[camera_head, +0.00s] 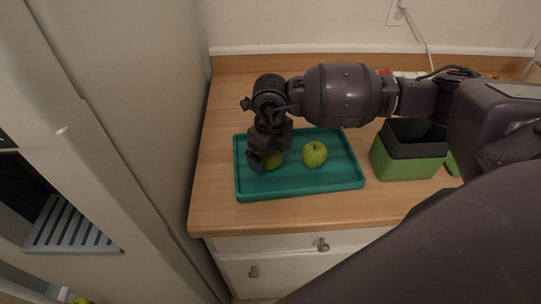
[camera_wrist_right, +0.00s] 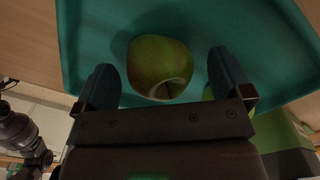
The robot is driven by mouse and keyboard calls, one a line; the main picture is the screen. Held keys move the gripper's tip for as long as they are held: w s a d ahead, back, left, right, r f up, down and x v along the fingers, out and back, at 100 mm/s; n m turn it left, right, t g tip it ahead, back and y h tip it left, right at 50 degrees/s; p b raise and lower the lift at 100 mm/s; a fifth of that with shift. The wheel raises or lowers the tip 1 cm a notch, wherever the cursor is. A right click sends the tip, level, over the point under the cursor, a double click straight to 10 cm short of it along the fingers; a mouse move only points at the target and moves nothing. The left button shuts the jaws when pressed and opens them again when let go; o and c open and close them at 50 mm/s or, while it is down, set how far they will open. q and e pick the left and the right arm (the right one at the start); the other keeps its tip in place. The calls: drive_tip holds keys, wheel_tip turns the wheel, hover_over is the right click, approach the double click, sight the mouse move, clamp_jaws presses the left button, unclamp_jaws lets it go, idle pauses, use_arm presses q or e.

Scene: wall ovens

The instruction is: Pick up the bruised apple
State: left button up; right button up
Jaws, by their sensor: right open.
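Two green apples lie on a teal tray (camera_head: 340,178) on the counter. One apple (camera_head: 273,161) is partly hidden behind my right gripper (camera_head: 260,160); in the right wrist view this apple (camera_wrist_right: 160,68) is yellow-green with a brownish tint on one side. The other apple (camera_head: 315,154) sits to its right, plain green in the head view; only a sliver shows behind a finger in the wrist view. My right gripper is open and points down over the tinted apple, one finger to each side in the wrist view. Contact cannot be told. My left gripper is out of view.
A green box with a dark inside (camera_head: 408,160) stands right of the tray. A tall pale cabinet or appliance side (camera_head: 150,100) rises at the left. The wooden counter (camera_head: 218,190) is bare in front of the tray. A wall stands behind.

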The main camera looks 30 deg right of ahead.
drive_tip(key=shift+f, duration=0.5)
drive_tip(key=shift+c, duration=0.5)
drive_tip(key=c, duration=1)
drive_tip(key=shift+o, duration=0.2)
drive_tip(key=shift+r, duration=0.1)
